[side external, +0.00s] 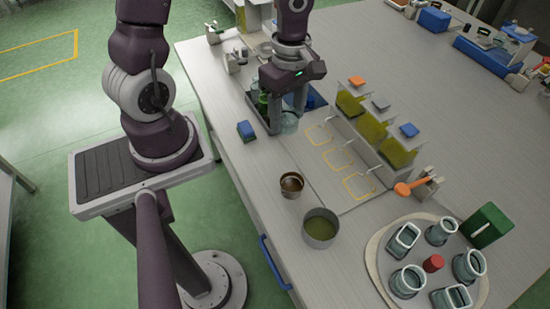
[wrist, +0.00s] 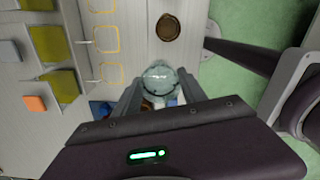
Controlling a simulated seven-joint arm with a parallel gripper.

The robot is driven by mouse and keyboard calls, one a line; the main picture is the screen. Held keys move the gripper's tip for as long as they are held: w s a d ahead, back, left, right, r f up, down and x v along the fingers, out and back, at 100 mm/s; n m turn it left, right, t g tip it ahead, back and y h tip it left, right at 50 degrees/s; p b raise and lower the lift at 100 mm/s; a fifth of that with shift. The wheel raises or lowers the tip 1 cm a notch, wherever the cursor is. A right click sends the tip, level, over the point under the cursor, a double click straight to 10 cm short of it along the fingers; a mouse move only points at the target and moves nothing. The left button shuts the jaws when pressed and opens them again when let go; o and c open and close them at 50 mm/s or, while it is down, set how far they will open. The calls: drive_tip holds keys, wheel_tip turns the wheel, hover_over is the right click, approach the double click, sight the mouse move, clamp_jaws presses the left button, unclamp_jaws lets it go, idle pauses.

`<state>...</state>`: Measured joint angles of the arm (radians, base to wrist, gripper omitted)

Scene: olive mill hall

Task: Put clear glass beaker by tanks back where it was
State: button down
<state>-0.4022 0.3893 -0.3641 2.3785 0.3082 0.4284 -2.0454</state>
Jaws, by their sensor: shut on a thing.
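My gripper (side external: 286,114) is shut on a clear glass beaker (side external: 290,125), with a finger on either side of it. The beaker also shows between the fingers in the wrist view (wrist: 157,76). It is at the near edge of a dark blue tray (side external: 316,101); I cannot tell whether it touches anything below.
A brown-filled pot (side external: 291,185) and a larger green-filled pot (side external: 320,228) stand nearer the front. A round board (side external: 377,270) holds several glass vessels and a red piece. A blue block (side external: 246,130) lies left of my gripper. The outlined board area is clear.

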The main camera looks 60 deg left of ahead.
drive_tip(key=shift+m, duration=0.4)
drive_tip(key=a+f, duration=0.1)
drive_tip(key=f, duration=0.4)
drive_tip(key=a+f, duration=0.1)
drive_tip(key=f, duration=0.4)
drive_tip(key=s+a+f, duration=0.1)
drive_tip(key=f, duration=0.4)
drive_tip(key=shift+a, duration=0.25)
drive_tip(key=c, duration=0.6)
unclamp_jaws()
drive_tip(key=shift+c, duration=0.2)
